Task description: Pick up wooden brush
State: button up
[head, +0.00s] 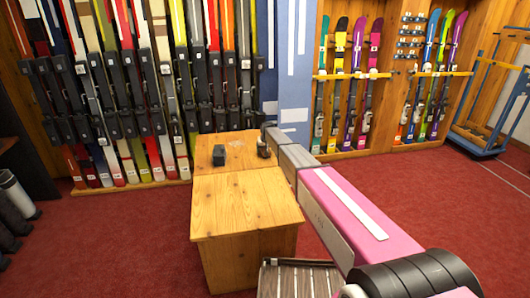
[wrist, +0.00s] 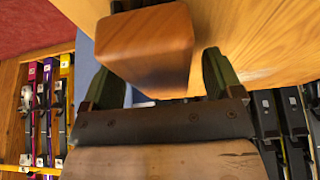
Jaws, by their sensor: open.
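A smooth reddish-brown wooden block, seemingly the wooden brush (wrist: 150,42), fills the upper middle of the wrist view. My gripper (wrist: 158,68) is open, with one dark green finger on each side of the block. A gap shows between the block and the right finger; the block overlaps part of the left finger. I cannot tell whether either finger touches it. Any bristles are hidden. In the head view my gripper (head: 264,148) is at the far right edge of the wooden bench (head: 245,205), and the brush cannot be made out clearly there.
A small dark block (head: 219,155) sits on the bench's far part, left of my gripper. The near bench top is clear. Ski racks (head: 165,90) stand behind, with more skis (head: 348,85) at right. A slatted wooden thing (head: 300,280) is in front. Red carpet surrounds the bench.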

jog(key=shift+w+f, duration=0.2)
jog(key=shift+f, duration=0.4)
jog(key=c, duration=1.1)
jog(key=shift+o, duration=0.2)
jog(key=shift+r, duration=0.5)
jog(key=r, duration=0.1)
jog(key=s+r, duration=0.1)
jog(key=a+r, duration=0.1)
jog(key=r, duration=0.1)
jog(key=shift+s, duration=0.2)
jog(key=s+a+r, duration=0.6)
jog(key=s, duration=0.1)
jog(key=shift+s+a, duration=0.3)
